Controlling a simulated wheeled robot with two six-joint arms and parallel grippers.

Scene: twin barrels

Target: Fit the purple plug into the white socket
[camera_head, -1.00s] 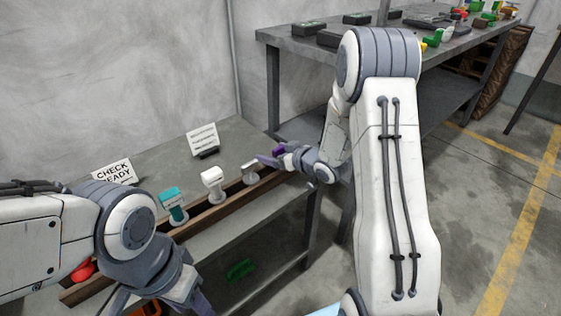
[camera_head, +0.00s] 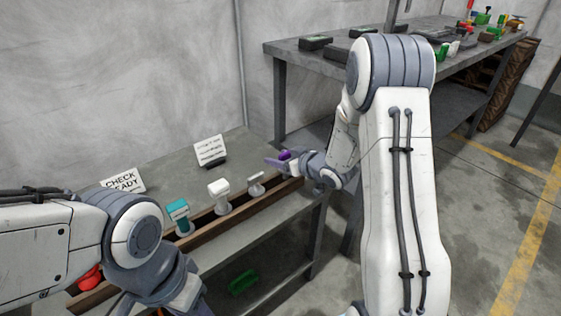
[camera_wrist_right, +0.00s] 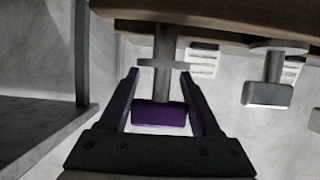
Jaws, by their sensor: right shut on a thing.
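My right gripper (camera_head: 279,160) is at the right end of the wooden rail, with its arm coming in from the right. It is shut on the purple plug (camera_head: 285,155). In the right wrist view the purple plug (camera_wrist_right: 160,114) is a block on a grey stem with a disc, between the two fingers (camera_wrist_right: 163,98). I cannot tell whether its stem is seated in the rail. A white T-shaped piece (camera_head: 219,188), probably the white socket, stands on the rail farther left. My left gripper (camera_head: 188,300) is partly cut off at the bottom edge; its jaws are unclear.
A smaller pale T-shaped piece (camera_head: 256,178) and a teal one (camera_head: 178,208) share the wooden rail (camera_head: 240,212). Two signs (camera_head: 122,181) (camera_head: 210,149) stand behind on the table. A red thing (camera_head: 89,278) is beside my left arm. A green block (camera_head: 243,281) lies low under the table.

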